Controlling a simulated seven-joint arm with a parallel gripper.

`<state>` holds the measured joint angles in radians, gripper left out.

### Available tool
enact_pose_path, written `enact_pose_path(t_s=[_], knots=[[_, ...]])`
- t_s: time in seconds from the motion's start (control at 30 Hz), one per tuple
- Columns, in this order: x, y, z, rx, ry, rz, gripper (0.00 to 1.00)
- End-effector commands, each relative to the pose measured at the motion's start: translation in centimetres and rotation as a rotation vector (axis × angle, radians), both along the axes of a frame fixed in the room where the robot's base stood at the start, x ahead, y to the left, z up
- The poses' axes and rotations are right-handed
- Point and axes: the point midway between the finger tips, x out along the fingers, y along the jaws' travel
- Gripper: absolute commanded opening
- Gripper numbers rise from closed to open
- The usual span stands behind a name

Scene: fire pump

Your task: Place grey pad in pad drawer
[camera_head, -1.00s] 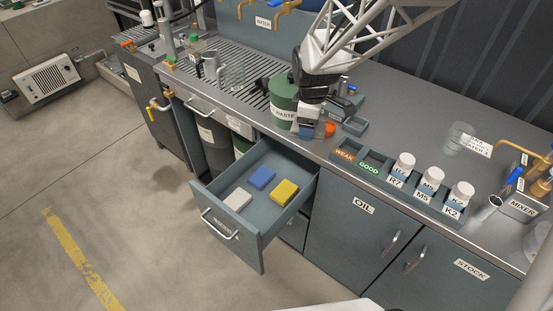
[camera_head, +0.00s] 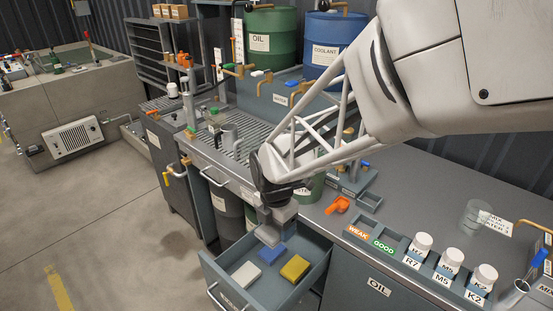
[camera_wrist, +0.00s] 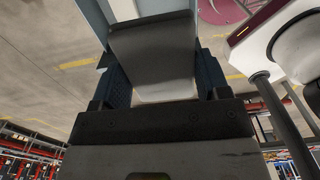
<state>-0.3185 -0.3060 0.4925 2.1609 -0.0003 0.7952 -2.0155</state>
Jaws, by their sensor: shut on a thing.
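My gripper (camera_head: 274,218) is shut on a grey pad (camera_head: 268,236) and holds it above the back part of the open pad drawer (camera_head: 318,274). In the wrist view the grey pad (camera_wrist: 155,50) fills the space between the two fingers. In the drawer lie a pale grey pad (camera_head: 246,274) at the left, a blue pad (camera_head: 272,254) in the middle and a yellow pad (camera_head: 295,268) at the right. The held pad is close to the blue one in the picture; I cannot tell the exact height between them.
The counter edge and the OIL cabinet (camera_head: 378,288) are right of the drawer. On the counter stand the green waste bin (camera_head: 310,188), an orange object (camera_head: 338,205) and a rack (camera_head: 405,258) with white bottles. Floor is free left of the drawer.

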Motion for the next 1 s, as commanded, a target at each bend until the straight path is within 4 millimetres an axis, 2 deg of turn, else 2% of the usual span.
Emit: enact_pose_path(t_s=[0.03, 0.27, 0.6, 0.7, 0.8, 1.0], knots=[[-0.3, 0.4, 0.0, 0.0, 0.0, 0.033, 0.47], [-0.2, 0.2, -5.0, -0.001, 0.003, 0.024, 0.47], [-0.3, 0.2, -13.7, -0.002, 0.005, 0.023, 0.47], [-0.3, 0.2, -15.7, -0.001, 0.004, 0.022, 0.47], [-0.2, 0.2, -17.1, -0.001, 0.002, 0.022, 0.47], [-0.2, 0.2, -18.4, 0.0, 0.0, 0.022, 0.47]])
